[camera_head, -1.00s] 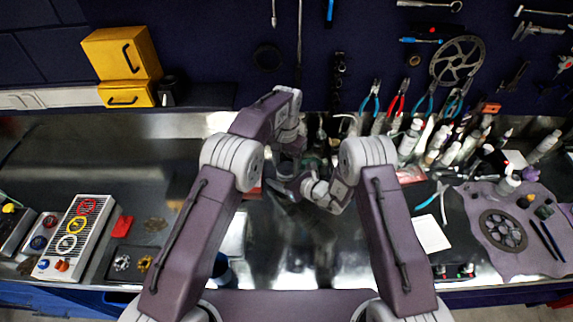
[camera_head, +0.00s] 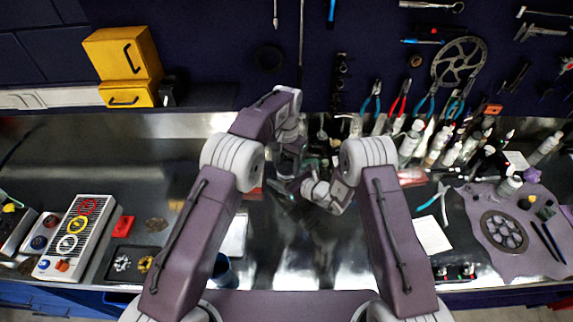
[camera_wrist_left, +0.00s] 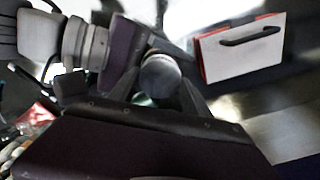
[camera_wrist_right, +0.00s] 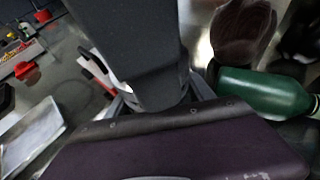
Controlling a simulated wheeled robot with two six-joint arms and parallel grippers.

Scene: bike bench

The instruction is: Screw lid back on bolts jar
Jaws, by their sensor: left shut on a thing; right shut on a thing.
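In the left wrist view my left gripper (camera_wrist_left: 185,98) is shut on a round grey piece (camera_wrist_left: 160,70), which looks like the jar's lid seen from above. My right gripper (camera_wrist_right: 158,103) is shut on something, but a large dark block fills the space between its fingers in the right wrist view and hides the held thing. In the head view both hands meet near the middle of the bench, left hand (camera_head: 287,168) and right hand (camera_head: 300,186) close together. The jar's body and its contact with the lid are hidden by the arms.
A green bottle (camera_wrist_right: 262,92) lies close beside my right gripper. A white and red box with a black handle (camera_wrist_left: 240,50) stands near my left gripper. Several bottles and pliers crowd the back right of the bench (camera_head: 90,160). The left-middle steel surface is clear.

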